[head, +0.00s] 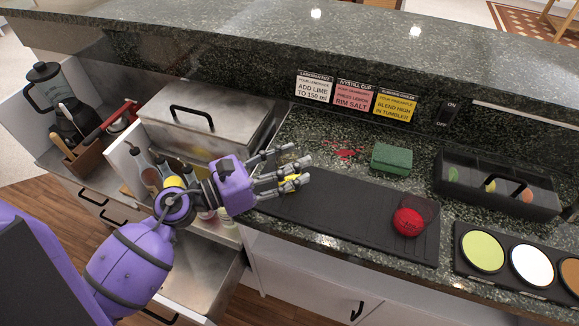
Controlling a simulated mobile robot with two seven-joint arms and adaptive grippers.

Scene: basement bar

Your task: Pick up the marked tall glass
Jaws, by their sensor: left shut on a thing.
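My left gripper (298,170) reaches in from the left over the left end of a black mat (340,208) on the dark stone counter. It is shut on a small yellow thing (291,184) that is mostly hidden by the fingers. I cannot tell whether this yellow thing is part of a glass. I cannot make out a marked tall glass clearly anywhere. My right gripper is not in view.
A red round thing (408,222) sits on the mat's right part. A green sponge (391,159) lies behind, near a red spill (343,153). A dark lidded box (497,187) and a tray of coloured discs (518,262) stand right. A metal lidded bin (207,119) stands left.

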